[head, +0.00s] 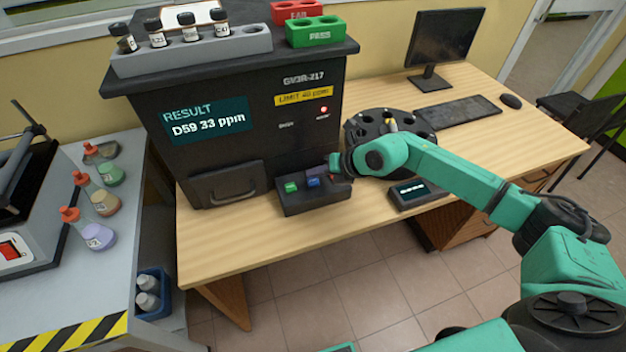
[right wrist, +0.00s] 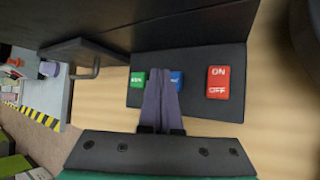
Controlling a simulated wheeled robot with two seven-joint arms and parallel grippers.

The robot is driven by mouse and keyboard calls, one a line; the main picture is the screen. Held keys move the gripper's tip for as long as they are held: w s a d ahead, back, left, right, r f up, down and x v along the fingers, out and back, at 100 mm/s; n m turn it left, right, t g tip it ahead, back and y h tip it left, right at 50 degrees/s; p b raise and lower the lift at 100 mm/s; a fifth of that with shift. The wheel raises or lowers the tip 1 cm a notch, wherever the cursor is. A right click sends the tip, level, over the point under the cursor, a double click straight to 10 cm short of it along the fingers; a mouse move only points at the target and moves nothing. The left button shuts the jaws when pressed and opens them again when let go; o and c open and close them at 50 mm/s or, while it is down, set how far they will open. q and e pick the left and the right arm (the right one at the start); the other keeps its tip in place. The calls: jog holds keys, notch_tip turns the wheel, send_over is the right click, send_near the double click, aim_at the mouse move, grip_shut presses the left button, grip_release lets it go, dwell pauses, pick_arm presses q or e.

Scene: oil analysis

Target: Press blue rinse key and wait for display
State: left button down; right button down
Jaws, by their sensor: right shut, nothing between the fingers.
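The blue rinse key (head: 312,182) sits on a dark key pad (head: 315,205) in front of the black analyser (head: 250,165), beside a green key (head: 291,187). My right gripper (head: 328,172) is shut and empty at the blue key. In the right wrist view its fingertips (right wrist: 160,73) partly cover the blue key (right wrist: 177,80); I cannot tell whether they touch it. The green key (right wrist: 137,79) lies left of them and a red ON/OFF switch (right wrist: 218,82) right. The display (head: 208,122) reads "RESULT D59 33 ppm". My left gripper is out of view.
A red light (head: 324,109) glows on the analyser. A vial rack (head: 195,52) and green PASS rack (head: 315,32) stand on top. A black carousel (head: 366,122) and small readout box (head: 418,193) are near my right arm. Flasks (head: 95,236) stand on the left bench.

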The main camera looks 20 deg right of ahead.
aim_at(316, 183)
dwell(0.4)
jog(key=shift+f+b, duration=0.3)
jog(key=shift+f, duration=0.1)
jog(key=shift+f+b, duration=0.4)
jog(key=shift+f, duration=0.2)
dwell(0.5)
jog(key=shift+r+p, duration=0.85)
jog(key=shift+r, duration=0.15)
notch_tip(316, 183, up, 5)
jog(key=p, duration=0.4)
jog(key=shift+r, duration=0.1)
